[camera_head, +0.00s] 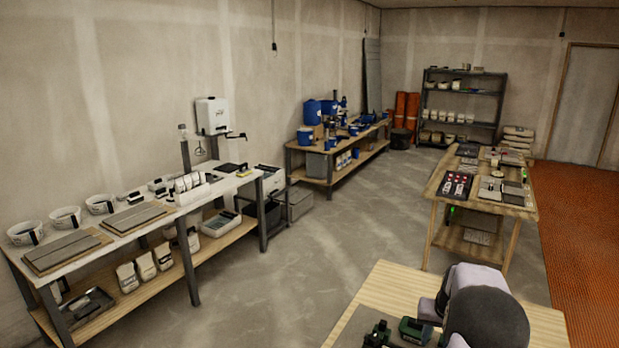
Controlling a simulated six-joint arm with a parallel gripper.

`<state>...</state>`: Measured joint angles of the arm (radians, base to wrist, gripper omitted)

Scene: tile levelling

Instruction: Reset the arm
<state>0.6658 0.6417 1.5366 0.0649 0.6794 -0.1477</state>
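Rounded grey and dark arm links, which look like mine, rise at the bottom right above a light wooden table (400,290). My gripper does not show in this view; the links and the lower picture edge may hide it. No held object can be seen.
A long workbench (125,238) with white buckets and tile boards stands at left. A second bench (318,160) with blue containers is behind it. A wooden table (445,190) with tools stands at right. Dark shelving (462,88) is at the back. Bare concrete floor (320,245) lies between.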

